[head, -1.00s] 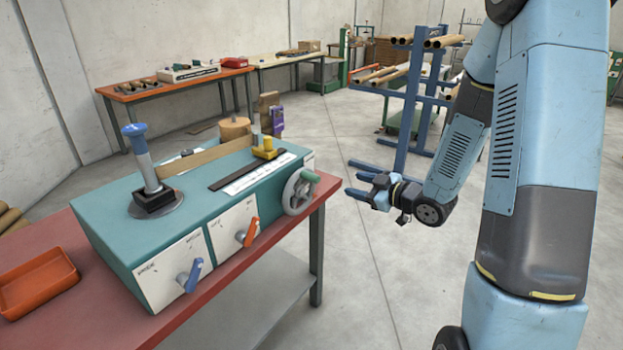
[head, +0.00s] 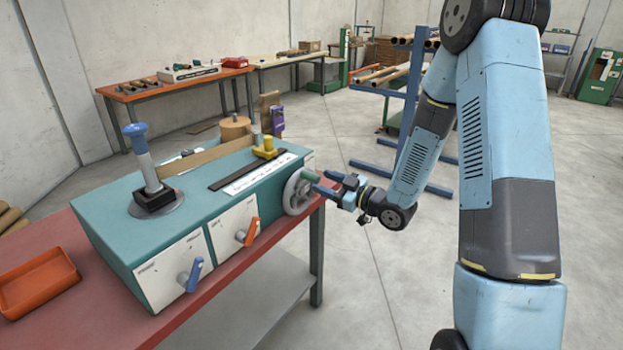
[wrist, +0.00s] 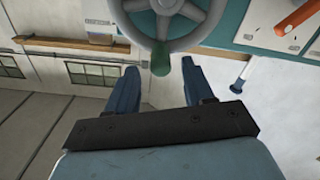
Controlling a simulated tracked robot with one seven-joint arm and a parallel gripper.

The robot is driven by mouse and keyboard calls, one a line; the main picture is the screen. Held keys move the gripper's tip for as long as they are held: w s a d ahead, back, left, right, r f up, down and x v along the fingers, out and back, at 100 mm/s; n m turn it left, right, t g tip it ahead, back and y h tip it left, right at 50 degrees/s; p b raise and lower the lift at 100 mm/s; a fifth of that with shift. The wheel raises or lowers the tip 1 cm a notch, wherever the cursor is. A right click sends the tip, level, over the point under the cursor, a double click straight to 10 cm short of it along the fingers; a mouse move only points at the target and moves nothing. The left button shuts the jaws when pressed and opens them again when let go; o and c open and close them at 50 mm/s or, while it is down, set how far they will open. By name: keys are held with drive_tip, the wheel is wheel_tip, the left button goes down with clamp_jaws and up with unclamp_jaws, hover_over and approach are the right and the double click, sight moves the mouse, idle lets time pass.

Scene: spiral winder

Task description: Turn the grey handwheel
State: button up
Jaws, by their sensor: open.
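The grey handwheel (head: 297,191) is on the right end of the teal winder box (head: 205,192). Its green handle (head: 309,174) sticks out from the rim toward my gripper. My gripper (head: 322,181) is open, with its blue fingers pointing at the wheel and close to the handle. In the wrist view the handwheel (wrist: 188,38) fills the top middle. There the green handle (wrist: 161,62) lies between the two finger tips of my gripper (wrist: 160,72), with a gap on either side. I see no contact.
A blue lever (head: 190,275) and an orange lever (head: 247,231) stick out of the box front. The box stands on a red bench (head: 60,235) with an orange tray (head: 37,284). A blue rack (head: 408,110) with tubes stands behind my arm. The floor to the right is clear.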

sight(319, 180)
drive_tip(key=shift+x, duration=2.55)
clamp_jaws()
drive_tip(key=shift+a, duration=0.1)
